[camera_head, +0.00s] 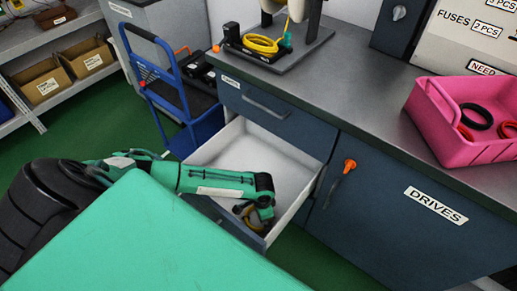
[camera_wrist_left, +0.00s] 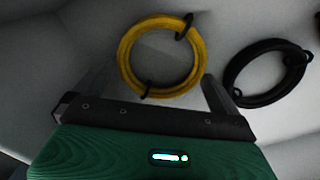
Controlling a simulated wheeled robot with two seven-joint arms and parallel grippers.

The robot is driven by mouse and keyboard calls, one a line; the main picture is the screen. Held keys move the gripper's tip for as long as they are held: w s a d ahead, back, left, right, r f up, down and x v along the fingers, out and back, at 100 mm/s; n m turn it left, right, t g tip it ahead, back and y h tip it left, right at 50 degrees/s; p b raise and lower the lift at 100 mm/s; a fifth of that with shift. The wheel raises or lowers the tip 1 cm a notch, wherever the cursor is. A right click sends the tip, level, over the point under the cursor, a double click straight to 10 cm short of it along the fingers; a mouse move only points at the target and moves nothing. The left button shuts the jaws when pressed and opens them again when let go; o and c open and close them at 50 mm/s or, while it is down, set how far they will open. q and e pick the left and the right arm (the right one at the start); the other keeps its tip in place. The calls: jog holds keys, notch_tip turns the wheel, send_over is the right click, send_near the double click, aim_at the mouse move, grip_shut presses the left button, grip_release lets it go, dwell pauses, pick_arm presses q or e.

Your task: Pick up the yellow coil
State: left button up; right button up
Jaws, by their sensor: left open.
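A yellow coil (camera_wrist_left: 126,58) with dark ties lies on the pale floor of the open drawer (camera_head: 205,148). In the head view it is mostly hidden by my left gripper (camera_head: 250,214), which reaches down into the drawer. In the left wrist view my left gripper (camera_wrist_left: 156,80) is open, with one finger on each side of the coil. The jaws are not closed on it, and I cannot tell whether they touch it. A black coil (camera_wrist_left: 236,76) lies just right of the yellow one. My right gripper is not in view.
Another yellow coil (camera_head: 262,45) sits on a stand on the counter (camera_head: 350,95). A pink bin (camera_head: 456,135) holds red and black coils. The drawer walls enclose my left gripper. A blue cart (camera_head: 180,85) stands behind the drawer.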

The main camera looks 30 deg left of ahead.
pick_arm(q)
jog(key=shift+f, duration=0.3)
jog(key=c, duration=0.6)
jog(key=shift+c, duration=0.3)
jog(key=shift+r, duration=0.15)
